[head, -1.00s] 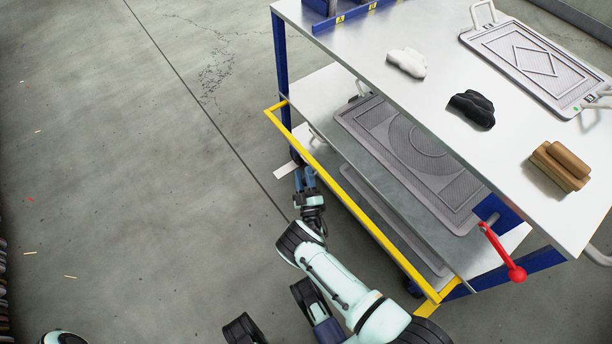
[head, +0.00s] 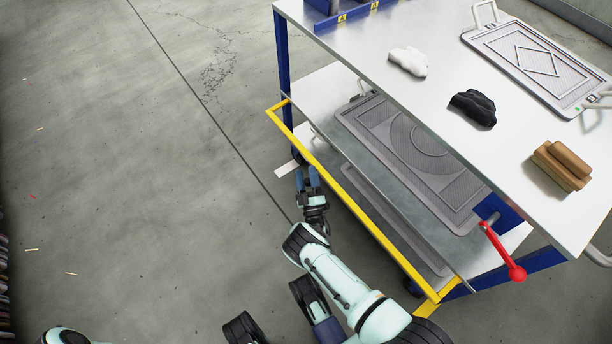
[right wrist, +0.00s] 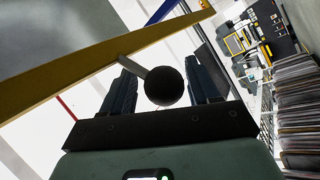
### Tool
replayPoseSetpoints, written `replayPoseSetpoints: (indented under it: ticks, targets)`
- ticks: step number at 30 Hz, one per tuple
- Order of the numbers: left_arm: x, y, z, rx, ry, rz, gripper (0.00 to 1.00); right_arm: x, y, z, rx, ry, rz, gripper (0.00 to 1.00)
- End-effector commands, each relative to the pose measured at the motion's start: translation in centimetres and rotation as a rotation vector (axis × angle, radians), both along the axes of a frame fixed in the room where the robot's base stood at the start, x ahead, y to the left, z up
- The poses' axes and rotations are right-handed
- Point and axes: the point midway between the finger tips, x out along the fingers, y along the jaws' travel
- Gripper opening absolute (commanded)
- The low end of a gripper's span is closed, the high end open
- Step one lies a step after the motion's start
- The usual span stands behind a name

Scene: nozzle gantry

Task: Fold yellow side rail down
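The yellow side rail (head: 355,208) runs along the near side of the cart, at about the height of its middle shelf. In the right wrist view the rail (right wrist: 60,72) crosses above my fingers, and a pale stem from it ends in a black ball knob (right wrist: 163,86). My right gripper (head: 307,178) is just outside the rail, left of it in the head view. Its fingers are open, with the knob showing between them (right wrist: 163,88) and a narrow gap on either side. Whether it touches is unclear. My left gripper is out of view.
A red-knobbed lever (head: 516,272) sticks out at the cart's near corner.

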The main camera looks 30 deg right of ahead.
Motion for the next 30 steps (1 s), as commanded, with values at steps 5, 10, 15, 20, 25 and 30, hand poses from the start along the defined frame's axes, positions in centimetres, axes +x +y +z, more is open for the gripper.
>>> replayPoseSetpoints:
  ticks: [5,10,15,20,25,30]
  targets:
    - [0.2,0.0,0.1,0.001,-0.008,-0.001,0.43,-0.5,0.3,-0.3,0.002,0.002,0.002,0.6]
    - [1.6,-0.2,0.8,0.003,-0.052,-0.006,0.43,-2.8,1.1,-1.4,0.002,0.006,0.001,0.6]
    - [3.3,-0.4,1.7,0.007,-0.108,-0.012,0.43,-6.3,2.4,-2.9,0.002,0.006,0.001,0.6]
    - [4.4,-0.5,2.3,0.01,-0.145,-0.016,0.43,-9.1,3.3,-4.3,0.001,0.004,-0.001,0.6]
    - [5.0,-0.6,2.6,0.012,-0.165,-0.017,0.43,-10.9,4.0,-5.1,0.001,0.001,0.0,0.6]
    - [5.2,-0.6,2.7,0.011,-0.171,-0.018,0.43,-11.5,4.3,-5.4,0.001,0.0,-0.001,0.6]
